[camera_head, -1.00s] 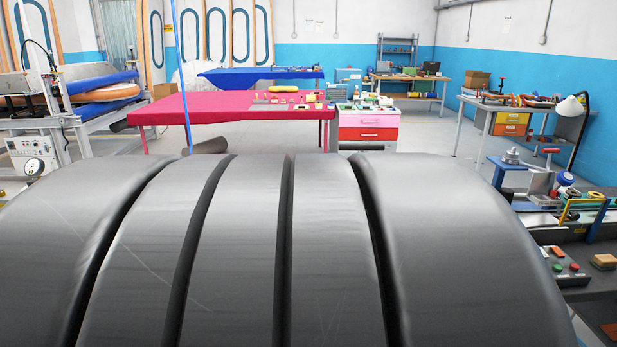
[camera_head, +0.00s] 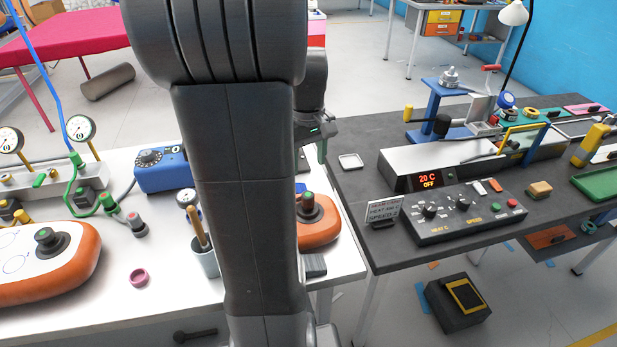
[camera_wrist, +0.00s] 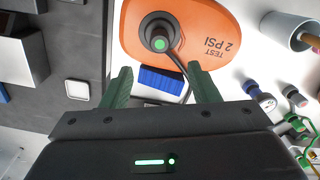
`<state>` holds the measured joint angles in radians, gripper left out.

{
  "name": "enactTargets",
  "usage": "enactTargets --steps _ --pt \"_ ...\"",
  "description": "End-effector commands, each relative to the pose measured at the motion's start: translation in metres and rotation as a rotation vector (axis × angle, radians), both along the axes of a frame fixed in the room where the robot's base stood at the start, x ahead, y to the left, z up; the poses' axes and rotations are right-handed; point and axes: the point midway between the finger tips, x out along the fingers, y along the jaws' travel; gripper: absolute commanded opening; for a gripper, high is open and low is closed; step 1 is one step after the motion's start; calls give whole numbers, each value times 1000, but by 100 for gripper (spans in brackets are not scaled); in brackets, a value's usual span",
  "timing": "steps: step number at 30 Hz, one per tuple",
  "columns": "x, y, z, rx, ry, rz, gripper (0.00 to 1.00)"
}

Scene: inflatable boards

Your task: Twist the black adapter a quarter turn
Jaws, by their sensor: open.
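A black adapter (camera_wrist: 158,36) with a green centre sits upright on a small orange board (camera_wrist: 212,25) marked TEST 2 PSI. In the head view the same orange board (camera_head: 320,232) shows partly behind my arm, with a black, green-topped fitting (camera_head: 307,206) on it. A similar black fitting (camera_head: 47,240) sits on the larger orange and white board (camera_head: 70,275) at left. My gripper (camera_wrist: 160,72) is open and empty in the wrist view. Its green fingers point towards the adapter, apart from it. In the head view my gripper (camera_head: 322,148) is above the gap between the tables.
A blue box (camera_head: 163,170), a cup with a wooden handle (camera_head: 203,258) and gauges (camera_head: 80,128) stand on the white table. A control box (camera_head: 465,215) and a small sign (camera_head: 383,212) are on the dark table at right. My arm hides the middle.

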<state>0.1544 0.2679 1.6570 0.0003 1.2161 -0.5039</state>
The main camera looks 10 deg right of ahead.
Motion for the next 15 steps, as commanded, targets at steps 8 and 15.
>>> enactTargets --steps 8,15 --pt "-1 0 -57 1 6 0 55" --pt "-1 0 -97 1 4 -1 55"
